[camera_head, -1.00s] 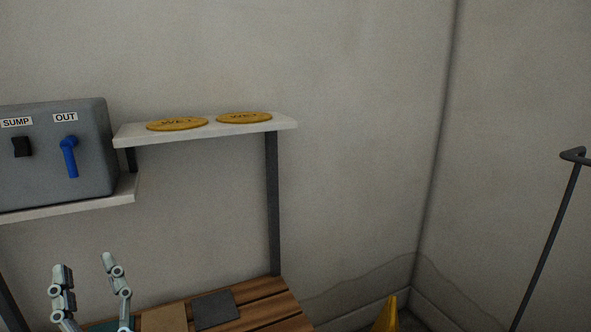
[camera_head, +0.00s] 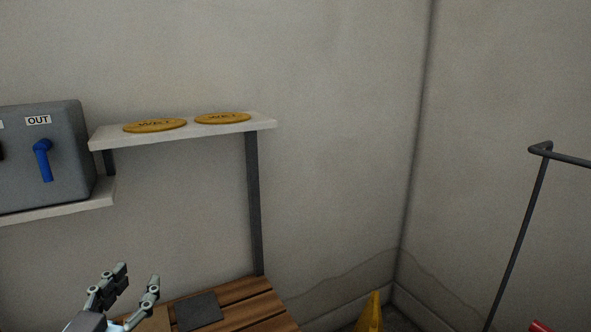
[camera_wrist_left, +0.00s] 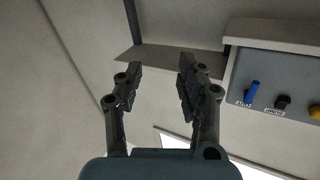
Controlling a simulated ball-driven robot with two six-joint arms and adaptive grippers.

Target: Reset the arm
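My left gripper (camera_head: 138,283) is at the lower left of the head view, in front of the wooden slatted bench. Its two fingers are apart with nothing between them. In the left wrist view the same gripper (camera_wrist_left: 158,78) is open and empty, with the wall and a shelf (camera_wrist_left: 165,57) beyond it. My right gripper is not in any view.
A grey control box (camera_head: 45,160) with a blue lever (camera_head: 43,160) marked OUT stands on a low shelf. Two yellow WET discs (camera_head: 155,125) (camera_head: 222,118) lie on the upper shelf (camera_head: 255,125). A dark square (camera_head: 198,311) lies on the bench (camera_head: 262,305). A yellow cone (camera_head: 370,312) stands near the corner.

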